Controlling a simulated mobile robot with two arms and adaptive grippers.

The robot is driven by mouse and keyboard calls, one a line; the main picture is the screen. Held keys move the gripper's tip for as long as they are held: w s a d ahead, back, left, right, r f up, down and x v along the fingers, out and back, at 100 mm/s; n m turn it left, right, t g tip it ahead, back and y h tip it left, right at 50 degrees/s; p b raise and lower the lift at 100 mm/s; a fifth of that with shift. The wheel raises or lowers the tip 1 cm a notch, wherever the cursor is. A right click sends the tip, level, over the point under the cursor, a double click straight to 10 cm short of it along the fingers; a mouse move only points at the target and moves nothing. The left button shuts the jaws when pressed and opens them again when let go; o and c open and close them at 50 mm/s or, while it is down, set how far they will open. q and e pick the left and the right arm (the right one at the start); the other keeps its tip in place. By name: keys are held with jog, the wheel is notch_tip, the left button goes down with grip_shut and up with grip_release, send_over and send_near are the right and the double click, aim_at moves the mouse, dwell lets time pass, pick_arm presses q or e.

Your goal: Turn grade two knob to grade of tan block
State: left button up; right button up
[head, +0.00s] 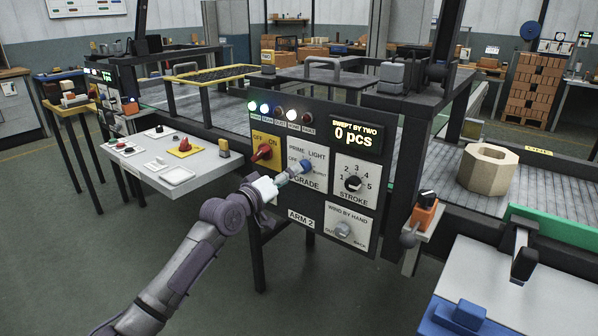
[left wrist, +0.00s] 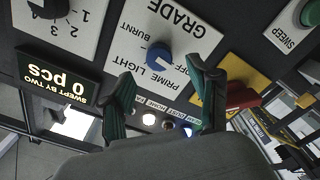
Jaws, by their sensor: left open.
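The blue grade knob (head: 307,165) sits on the panel marked ARM 2, on a white plate labelled GRADE with PRIME, LIGHT, BURNT and OFF. It also shows in the left wrist view (left wrist: 159,57); its exact setting is hard to tell. My left gripper (head: 286,178) is at the panel, just left of and below the knob in the head view. In the left wrist view its green fingers (left wrist: 163,95) are apart, with the knob beyond their tips and nothing between them. A tan hexagonal block with a round hole (head: 487,168) lies on the conveyor at right. My right gripper is not in view.
A red OFF/ON switch (head: 262,152) is close left of the knob. The black stroke dial (head: 353,184) and grey wind knob (head: 343,229) are to its right and below. The display (head: 355,136) reads 0 pcs. A white side table (head: 170,160) stands left.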

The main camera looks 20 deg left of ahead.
aim_at(304, 167)
pick_arm(q)
jog(key=x, duration=0.4)
jog(key=shift+w+d+b, duration=0.1)
jog(key=shift+w+b, duration=0.25)
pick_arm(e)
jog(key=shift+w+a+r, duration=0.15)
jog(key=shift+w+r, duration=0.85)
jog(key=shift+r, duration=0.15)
pick_arm(q)
jog(key=c, duration=1.2)
jog(key=shift+o, duration=0.2)
jog(key=shift+d+m+b, duration=0.1)
jog(key=shift+m+b, duration=0.6)
jog(key=shift+m, duration=4.8)
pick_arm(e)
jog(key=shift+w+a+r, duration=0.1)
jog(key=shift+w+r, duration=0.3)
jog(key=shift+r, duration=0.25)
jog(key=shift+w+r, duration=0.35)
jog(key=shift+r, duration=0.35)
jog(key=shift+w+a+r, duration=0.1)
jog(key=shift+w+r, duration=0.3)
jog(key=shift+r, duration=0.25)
